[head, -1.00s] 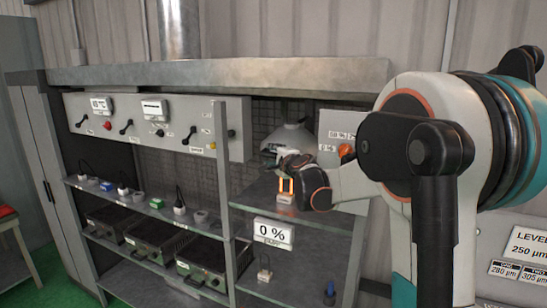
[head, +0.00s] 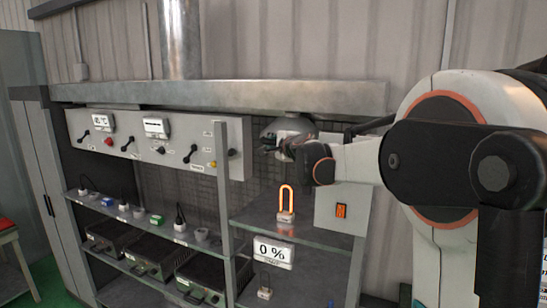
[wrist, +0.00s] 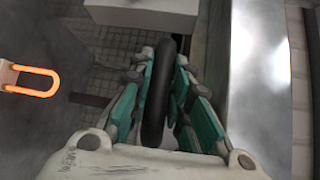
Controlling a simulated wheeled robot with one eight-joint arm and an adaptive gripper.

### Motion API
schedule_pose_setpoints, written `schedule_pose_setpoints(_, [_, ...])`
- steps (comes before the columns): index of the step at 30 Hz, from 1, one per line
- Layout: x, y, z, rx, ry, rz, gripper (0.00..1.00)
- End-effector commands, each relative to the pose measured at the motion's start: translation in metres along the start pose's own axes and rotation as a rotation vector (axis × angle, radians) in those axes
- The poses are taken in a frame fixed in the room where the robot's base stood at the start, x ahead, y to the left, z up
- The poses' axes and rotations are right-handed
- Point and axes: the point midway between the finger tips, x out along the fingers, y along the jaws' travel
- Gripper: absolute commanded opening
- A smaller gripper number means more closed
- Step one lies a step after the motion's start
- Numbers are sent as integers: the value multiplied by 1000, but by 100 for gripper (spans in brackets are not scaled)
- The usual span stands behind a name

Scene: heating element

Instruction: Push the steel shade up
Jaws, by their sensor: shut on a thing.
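The steel shade (head: 285,126) is a grey dome in the head view, right under the long metal hood and above the heating element. My gripper (head: 280,147) is at the shade's lower front, partly covering it. In the wrist view, my gripper's teal-padded fingers (wrist: 163,105) are shut on a black, bar-like handle (wrist: 158,90) that runs between them. The handle's join to the shade is hidden. The heating element (head: 287,199) is a glowing orange loop on a small base on the shelf below. It also shows at the left of the wrist view (wrist: 35,80).
The metal hood (head: 220,93) spans just above the shade. A grey box with an orange switch (head: 341,211) stands right of the element. A "0 %" display (head: 273,252) hangs at the shelf's front edge. A vertical post (head: 221,190) stands to the left.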

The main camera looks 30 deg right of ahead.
Motion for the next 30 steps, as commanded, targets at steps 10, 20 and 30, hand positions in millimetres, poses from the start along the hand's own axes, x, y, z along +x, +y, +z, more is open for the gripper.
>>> schedule_pose_setpoints(10, [-2,-15,1,4,3,-3,0])
schedule_pose_setpoints(20, [-2,-14,1,3,2,-2,38])
schedule_pose_setpoints(30, [-14,-14,1,1,2,-1,38])
